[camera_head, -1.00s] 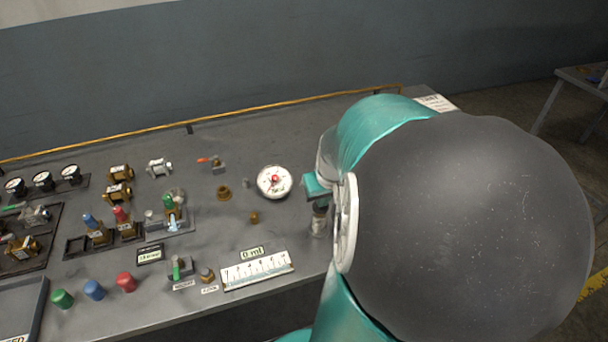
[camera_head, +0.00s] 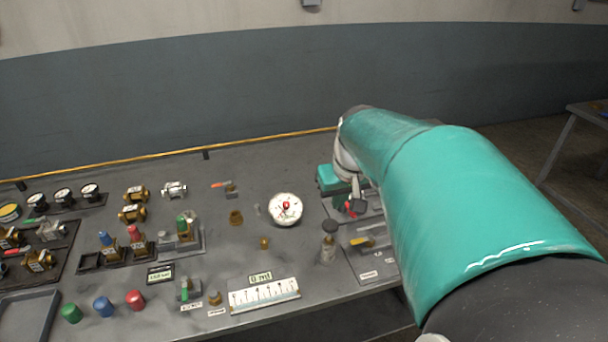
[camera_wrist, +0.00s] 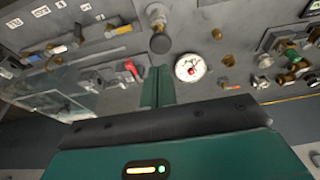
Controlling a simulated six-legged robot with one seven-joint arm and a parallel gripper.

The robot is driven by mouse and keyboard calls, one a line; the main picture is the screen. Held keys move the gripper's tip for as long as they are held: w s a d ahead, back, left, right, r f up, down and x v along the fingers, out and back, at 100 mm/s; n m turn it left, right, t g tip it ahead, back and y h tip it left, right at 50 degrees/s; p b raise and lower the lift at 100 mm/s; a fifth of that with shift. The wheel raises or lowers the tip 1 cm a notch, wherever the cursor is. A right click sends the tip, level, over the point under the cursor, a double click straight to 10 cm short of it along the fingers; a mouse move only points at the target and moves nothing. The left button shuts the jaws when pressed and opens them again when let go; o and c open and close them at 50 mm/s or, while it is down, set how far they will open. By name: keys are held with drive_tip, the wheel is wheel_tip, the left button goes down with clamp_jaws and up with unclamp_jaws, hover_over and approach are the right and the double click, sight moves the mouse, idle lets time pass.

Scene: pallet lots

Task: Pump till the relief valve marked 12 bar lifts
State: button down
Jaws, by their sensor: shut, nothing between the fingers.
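My gripper (camera_wrist: 158,80) is shut and empty, its teal fingers together in the wrist view. It hangs over the right part of the bench, near a red lever (camera_head: 352,206). A black-topped upright cylinder, perhaps the pump handle (camera_head: 329,238), stands apart from it; its knob shows beyond my fingertips in the wrist view (camera_wrist: 160,43). The round white gauge (camera_head: 285,209) is left of it; its reading is too small to tell. Valves with blue (camera_head: 105,239), red (camera_head: 134,233) and green (camera_head: 183,224) tops stand further left. I cannot read which is marked 12 bar.
A white scale (camera_head: 265,295) with a "0 ml" display (camera_head: 274,277) lies at the front edge. Loose green, blue and red caps (camera_head: 135,300) stand at front left. A yellow-handled valve (camera_head: 372,240) is on the right panel. The wall is behind the bench.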

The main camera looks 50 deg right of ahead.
drive_tip(key=v, duration=0.3)
idle(1.4)
drive_tip(key=w+a+n+t, duration=0.1)
drive_tip(key=a+n, duration=0.2)
drive_tip(key=a, duration=1.2)
drive_tip(key=w+a+f+n+t+y, duration=0.1)
drive_tip(key=w+a+n, duration=0.1)
drive_tip(key=a, duration=1.2)
drive_tip(key=shift+a+n+t+y, duration=0.3)
drive_tip(key=shift+a+n, duration=0.1)
drive_tip(key=shift+n, duration=0.1)
drive_tip(key=shift+w+d, duration=0.15)
drive_tip(key=shift+d, duration=0.1)
